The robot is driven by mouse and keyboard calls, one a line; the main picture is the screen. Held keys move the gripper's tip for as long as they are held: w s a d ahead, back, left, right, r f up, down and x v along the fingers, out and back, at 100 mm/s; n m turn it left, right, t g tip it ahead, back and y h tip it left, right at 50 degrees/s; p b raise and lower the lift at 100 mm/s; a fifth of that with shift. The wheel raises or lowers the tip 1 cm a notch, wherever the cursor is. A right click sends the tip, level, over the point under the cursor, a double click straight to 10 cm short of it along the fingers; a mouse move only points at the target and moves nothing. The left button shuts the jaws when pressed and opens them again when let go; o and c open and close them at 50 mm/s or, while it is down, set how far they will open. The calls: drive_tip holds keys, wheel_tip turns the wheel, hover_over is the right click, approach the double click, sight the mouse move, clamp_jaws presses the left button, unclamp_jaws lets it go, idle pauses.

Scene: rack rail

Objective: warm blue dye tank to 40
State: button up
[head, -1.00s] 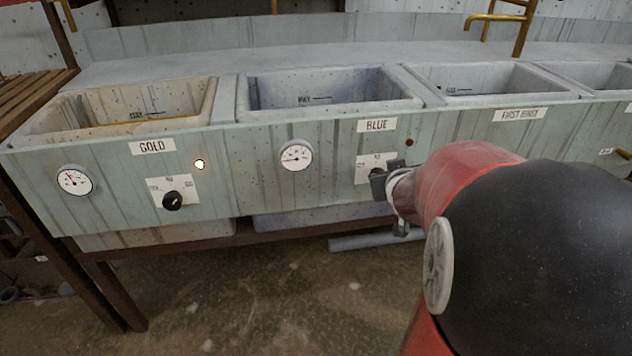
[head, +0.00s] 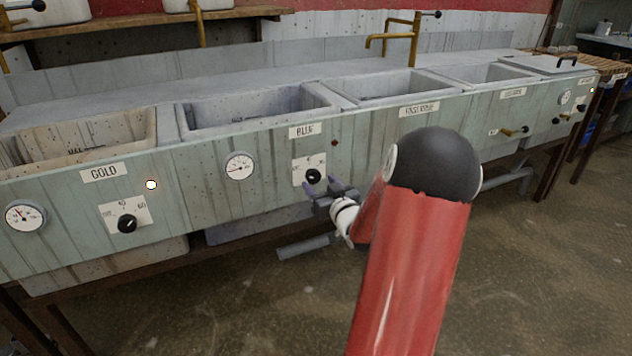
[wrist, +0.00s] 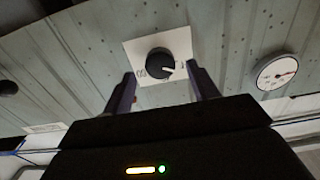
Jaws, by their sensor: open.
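The blue tank (head: 200,116) is a grey basin under the BLUE label (head: 308,131). Its black knob (head: 313,176) sits on a white scale plate on the front panel and shows large in the wrist view (wrist: 160,63), its white pointer mark toward the right there. The blue tank's round gauge (head: 239,166) is left of the knob, needle toward the left, low. The small lamp (head: 334,142) by the label is dark red. My gripper (head: 318,191) is open, just in front of the knob. In the wrist view its fingers (wrist: 160,78) flank the knob without visible contact.
To the left are the gold tank's knob (head: 127,223), gauge (head: 25,216) and lit lamp (head: 151,184). To the right are the first rinse basin (head: 385,88) and brass taps (head: 515,131). A pipe (head: 303,246) runs below. The floor in front is clear.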

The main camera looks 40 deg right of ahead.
sight(313, 176)
drive_tip(key=shift+x, duration=1.25)
drive_tip(key=c, duration=1)
drive_tip(key=shift+m, duration=0.3)
drive_tip(key=m+p, duration=0.1)
drive_tip(key=m, duration=0.4)
drive_tip(key=shift+p, duration=0.4)
drive_tip(key=m+p, duration=0.1)
drive_tip(key=m, duration=0.5)
drive_tip(key=shift+p, duration=0.3)
drive_tip(key=shift+m, duration=0.3)
